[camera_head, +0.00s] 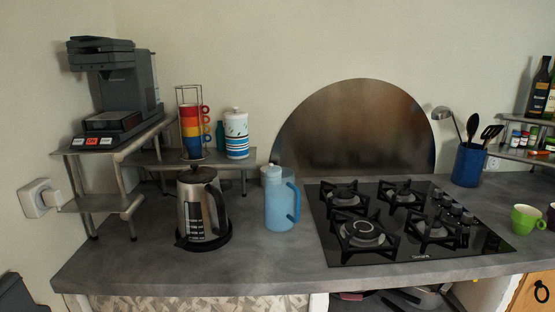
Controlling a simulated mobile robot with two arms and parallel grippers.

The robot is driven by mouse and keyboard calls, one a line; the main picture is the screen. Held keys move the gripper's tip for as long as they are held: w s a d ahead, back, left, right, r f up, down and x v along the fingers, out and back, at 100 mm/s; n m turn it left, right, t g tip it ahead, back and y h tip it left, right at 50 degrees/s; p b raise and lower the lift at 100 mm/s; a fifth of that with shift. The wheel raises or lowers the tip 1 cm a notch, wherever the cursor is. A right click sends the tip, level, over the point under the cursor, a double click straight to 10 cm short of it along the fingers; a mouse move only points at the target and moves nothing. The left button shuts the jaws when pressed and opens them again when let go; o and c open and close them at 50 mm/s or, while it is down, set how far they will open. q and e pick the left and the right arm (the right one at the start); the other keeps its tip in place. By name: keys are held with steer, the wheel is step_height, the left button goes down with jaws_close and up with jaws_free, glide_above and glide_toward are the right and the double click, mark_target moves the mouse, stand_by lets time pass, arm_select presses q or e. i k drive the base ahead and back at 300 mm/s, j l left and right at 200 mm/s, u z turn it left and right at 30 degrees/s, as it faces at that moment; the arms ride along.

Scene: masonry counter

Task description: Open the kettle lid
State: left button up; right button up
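The kettle (194,212) stands upright on its round black base on the grey counter, left of the middle. It has a shiny steel body with a dark window strip and a black handle on its right side. Its black lid (197,175) sits on top and looks closed, though its edge is hard to make out. Neither of my grippers can be made out in the head view, and nothing touches the kettle.
A blue jug (279,207) stands right of the kettle, with a gas hob (400,220) beyond. Behind the kettle, a metal shelf (150,158) holds stacked cups (192,132) and a canister (236,136). A coffee machine (115,90) stands left. Counter in front is clear.

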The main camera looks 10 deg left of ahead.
mark_target(202, 175)
steer(key=k+j+z, duration=0.3)
steer(key=j, duration=0.25)
steer(key=k+j+z, duration=0.3)
steer(key=j, duration=0.15)
